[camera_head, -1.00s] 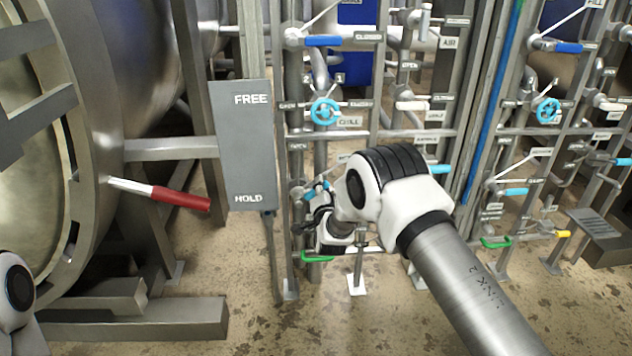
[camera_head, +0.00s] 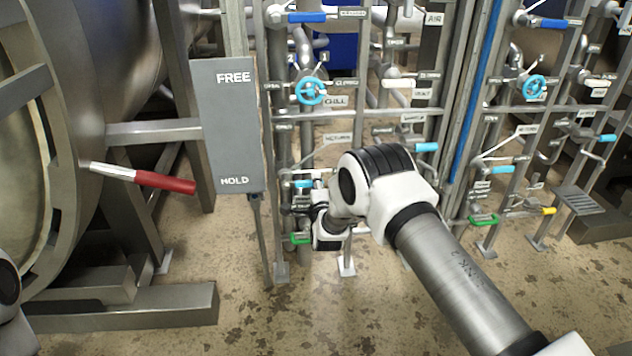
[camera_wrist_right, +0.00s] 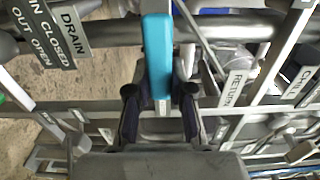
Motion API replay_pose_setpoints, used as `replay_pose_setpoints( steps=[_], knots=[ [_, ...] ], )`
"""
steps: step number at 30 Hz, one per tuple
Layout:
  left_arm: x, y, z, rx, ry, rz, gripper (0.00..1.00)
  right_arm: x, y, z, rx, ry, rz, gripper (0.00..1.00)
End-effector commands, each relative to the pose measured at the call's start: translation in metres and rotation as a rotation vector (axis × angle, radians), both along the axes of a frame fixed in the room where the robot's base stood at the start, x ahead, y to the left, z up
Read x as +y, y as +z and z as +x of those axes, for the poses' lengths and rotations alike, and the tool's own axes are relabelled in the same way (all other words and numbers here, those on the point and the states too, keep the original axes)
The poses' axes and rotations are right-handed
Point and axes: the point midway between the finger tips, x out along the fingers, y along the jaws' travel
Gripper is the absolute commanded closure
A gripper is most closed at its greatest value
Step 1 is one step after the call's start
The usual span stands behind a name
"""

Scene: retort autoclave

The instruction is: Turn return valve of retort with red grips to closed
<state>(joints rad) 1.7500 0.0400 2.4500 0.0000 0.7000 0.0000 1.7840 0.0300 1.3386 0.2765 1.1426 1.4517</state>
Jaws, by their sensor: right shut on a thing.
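The return valve's light-blue handle (camera_head: 304,184) is low on the pipe rack beside the retort, under a RETURN label (camera_head: 337,138). In the right wrist view the light-blue handle (camera_wrist_right: 158,60) stands between the two dark fingers of my right gripper (camera_wrist_right: 160,108), which is shut on it. A RETURN label (camera_wrist_right: 235,88) is to its right. In the head view my right gripper (camera_head: 303,200) is at this handle, partly hidden by my wrist. The retort's red-gripped lever (camera_head: 165,182) sticks out at the left. My left gripper is out of view.
A grey FREE/HOLD panel (camera_head: 228,125) stands left of the rack. A blue CHILL wheel (camera_head: 310,91) is above the handle, a green handle (camera_head: 300,238) just below. In the wrist view a DRAIN sign (camera_wrist_right: 73,30) is upper left. The front floor is clear.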

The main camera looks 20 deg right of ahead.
Motion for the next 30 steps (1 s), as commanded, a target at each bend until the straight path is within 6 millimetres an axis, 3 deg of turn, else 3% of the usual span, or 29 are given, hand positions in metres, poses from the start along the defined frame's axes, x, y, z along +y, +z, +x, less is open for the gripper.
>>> replay_pose_setpoints(
  steps=[13,14,15,16,26,30],
  knots=[
    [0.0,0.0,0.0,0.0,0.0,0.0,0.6,0.0,-0.003,-0.001,0.0,-0.001,0.014,1.0],
    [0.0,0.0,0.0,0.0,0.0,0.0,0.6,0.0,-0.003,-0.001,0.001,-0.001,0.013,0.72],
    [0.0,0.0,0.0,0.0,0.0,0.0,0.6,0.0,-0.003,-0.001,0.001,0.0,0.013,0.58],
    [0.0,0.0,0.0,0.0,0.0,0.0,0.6,0.0,-0.003,-0.001,0.001,0.0,0.013,0.52],
    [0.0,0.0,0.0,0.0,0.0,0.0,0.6,0.001,-0.002,-0.002,-0.001,0.0,0.01,0.52],
    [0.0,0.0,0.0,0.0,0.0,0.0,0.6,0.006,-0.002,-0.019,0.002,0.002,0.011,0.52]
  ],
)
